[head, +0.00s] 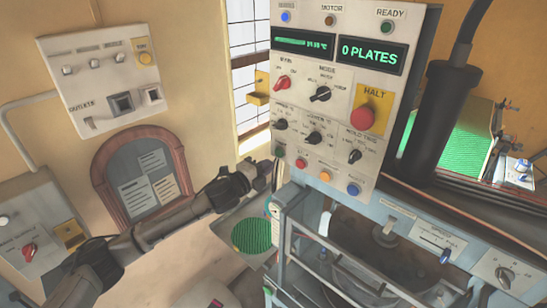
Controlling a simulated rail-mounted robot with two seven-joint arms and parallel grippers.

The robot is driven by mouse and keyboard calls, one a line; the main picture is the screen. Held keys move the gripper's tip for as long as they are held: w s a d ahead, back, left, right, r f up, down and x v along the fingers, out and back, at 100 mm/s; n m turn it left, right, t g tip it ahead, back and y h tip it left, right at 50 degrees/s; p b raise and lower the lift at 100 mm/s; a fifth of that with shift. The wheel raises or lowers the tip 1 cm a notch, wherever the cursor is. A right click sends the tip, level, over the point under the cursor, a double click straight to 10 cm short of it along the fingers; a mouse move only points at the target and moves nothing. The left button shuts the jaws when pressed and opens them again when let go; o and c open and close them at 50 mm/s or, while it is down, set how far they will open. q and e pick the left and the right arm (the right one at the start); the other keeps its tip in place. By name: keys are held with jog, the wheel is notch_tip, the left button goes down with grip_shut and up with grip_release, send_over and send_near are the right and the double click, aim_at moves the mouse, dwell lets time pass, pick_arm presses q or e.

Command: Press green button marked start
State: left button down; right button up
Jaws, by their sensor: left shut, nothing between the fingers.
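The grey control panel (345,110) stands upright in the middle of the head view. Along its lower edge is a row of round buttons: a green one (279,150) at the left end, then a red one (300,163), an orange one (325,177) and a blue one (352,190). The button labels are too small to read. My left gripper (272,170) is shut and empty, just below and left of the green button. I cannot tell whether its tips touch the panel. My right gripper is not in view.
A large red HALT button (364,115) and several knobs sit above the button row. A tray with a green disc (252,235) lies below my gripper. The press frame (400,222) fills the lower right. A wall-mounted switch box (100,75) is at left.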

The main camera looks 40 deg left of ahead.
aim_at(279, 158)
pick_arm(q)
jog(key=shift+w+d+p, duration=0.1)
jog(key=shift+w+p, duration=0.35)
jog(key=shift+w, duration=1.25)
